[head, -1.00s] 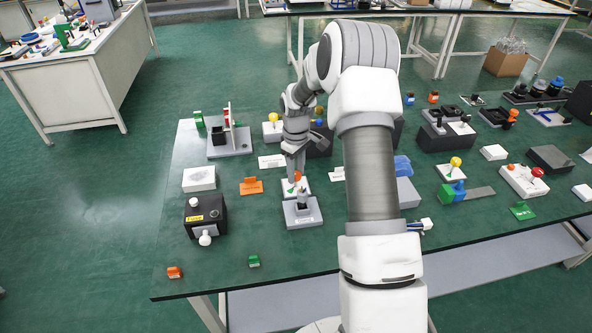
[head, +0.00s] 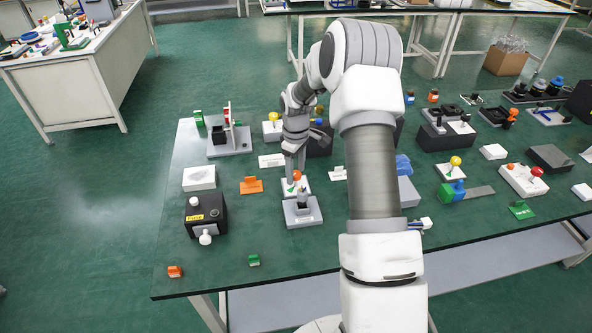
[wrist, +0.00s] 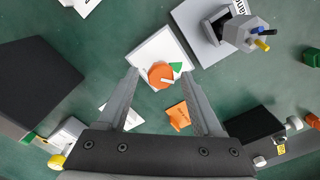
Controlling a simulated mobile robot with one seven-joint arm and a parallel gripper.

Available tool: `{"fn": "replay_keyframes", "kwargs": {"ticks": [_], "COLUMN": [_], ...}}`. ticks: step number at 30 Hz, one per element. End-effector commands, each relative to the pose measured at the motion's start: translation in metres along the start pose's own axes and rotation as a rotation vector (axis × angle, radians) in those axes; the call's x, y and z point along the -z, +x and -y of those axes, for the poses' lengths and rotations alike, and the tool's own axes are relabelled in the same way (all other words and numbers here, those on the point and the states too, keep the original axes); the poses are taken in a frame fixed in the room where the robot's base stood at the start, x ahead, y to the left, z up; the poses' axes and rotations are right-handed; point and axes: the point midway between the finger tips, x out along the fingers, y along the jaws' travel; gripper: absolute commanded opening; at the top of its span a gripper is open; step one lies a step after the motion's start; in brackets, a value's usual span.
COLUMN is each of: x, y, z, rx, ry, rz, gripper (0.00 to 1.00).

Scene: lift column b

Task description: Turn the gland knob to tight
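The orange knob (head: 297,175) sits on a white square base plate (head: 304,187) at the left of the table. In the wrist view, the knob (wrist: 161,75) shows a pale bar across its top, with a green triangular marker (wrist: 176,67) beside it on the white plate (wrist: 150,54). My gripper (head: 293,174) is at the knob, pointing down. In the wrist view its two fingers (wrist: 162,76) are spread, with the knob between them in the picture and gaps on both sides. I cannot tell whether the fingertips are down to the knob's height.
A grey block fixture (head: 302,219) stands just in front of the white plate. A blue-topped grey block (head: 408,190) is to the right, partly behind my arm.

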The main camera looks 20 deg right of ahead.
Motion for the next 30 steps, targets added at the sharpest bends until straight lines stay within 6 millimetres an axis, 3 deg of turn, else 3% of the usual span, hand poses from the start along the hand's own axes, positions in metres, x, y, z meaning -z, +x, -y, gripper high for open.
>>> {"fn": "replay_keyframes", "kwargs": {"ticks": [9, 14, 30], "x": [-0.001, -0.001, 0.000], "y": [0.000, -0.015, -0.140], "z": [0.001, 0.000, -0.001], "rx": [0.002, 0.000, -0.002], "ry": [0.001, 0.001, 0.001], "rz": [0.003, 0.001, -0.001], "gripper": [0.72, 0.72, 0.72]}}
